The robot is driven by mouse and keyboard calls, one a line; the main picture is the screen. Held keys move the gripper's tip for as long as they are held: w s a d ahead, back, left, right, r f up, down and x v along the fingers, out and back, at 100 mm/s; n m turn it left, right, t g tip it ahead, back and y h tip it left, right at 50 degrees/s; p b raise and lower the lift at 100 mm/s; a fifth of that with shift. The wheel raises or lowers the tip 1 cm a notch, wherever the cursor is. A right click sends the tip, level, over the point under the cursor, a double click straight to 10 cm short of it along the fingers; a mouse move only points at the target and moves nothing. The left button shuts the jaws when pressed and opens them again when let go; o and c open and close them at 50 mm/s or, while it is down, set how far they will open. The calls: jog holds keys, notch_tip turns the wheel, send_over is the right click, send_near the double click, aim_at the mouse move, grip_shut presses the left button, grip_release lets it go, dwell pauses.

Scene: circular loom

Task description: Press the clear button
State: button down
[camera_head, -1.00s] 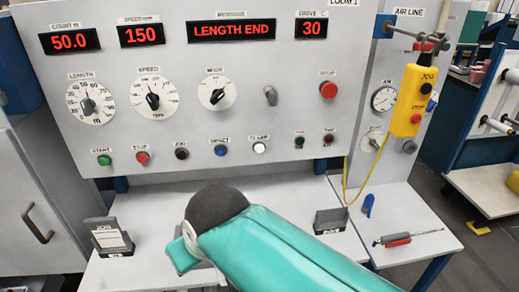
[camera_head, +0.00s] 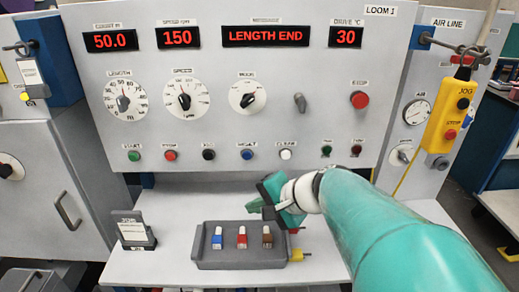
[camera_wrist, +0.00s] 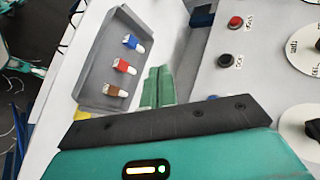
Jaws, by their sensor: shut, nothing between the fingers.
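The clear button (camera_head: 285,154) is a small white round button on the grey panel, under a label reading CLEAR. It is in the row below the dials, right of the blue reset button (camera_head: 246,154). My gripper (camera_head: 254,206) is shut and empty, below and left of the clear button and apart from the panel, above the worktop. Its green fingers show together in the wrist view (camera_wrist: 157,87). The clear button is not visible in the wrist view, where a red button (camera_wrist: 236,21) and a black button (camera_wrist: 224,60) show.
A grey tray (camera_head: 240,265) with blue, red and brown pieces lies on the worktop below my gripper. A card holder (camera_head: 132,233) stands at left. The displays read 50.0, 150, LENGTH END and 30. A yellow jog pendant (camera_head: 446,117) hangs at right.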

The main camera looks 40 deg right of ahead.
aim_at(286, 155)
jog(key=s+d+r+m+t+h, duration=0.1)
jog(key=d+m+t+h, duration=0.1)
jog(key=d+m, duration=0.4)
jog(key=d+t, duration=0.1)
jog(key=d, duration=0.4)
jog(key=shift+r+h, duration=0.2)
jog(key=shift+h, duration=0.2)
jog(key=shift+w+d, duration=0.1)
jog(key=shift+d, duration=0.05)
jog(key=shift+w+d, duration=0.8)
jog(key=shift+w, duration=0.4)
jog(key=shift+w+d, duration=0.8)
jog(key=shift+w, duration=0.35)
jog(key=shift+w+d, duration=0.8)
jog(key=shift+w, duration=0.4)
jog(key=shift+w+d, duration=0.25)
jog(key=shift+w, duration=0.1)
jog(key=shift+w+d, duration=0.25)
jog(key=shift+w, duration=0.1)
jog(key=shift+s+a, duration=0.1)
jog(key=shift+s, duration=0.05)
jog(key=shift+s+a, duration=0.4)
jog(key=shift+s, duration=0.2)
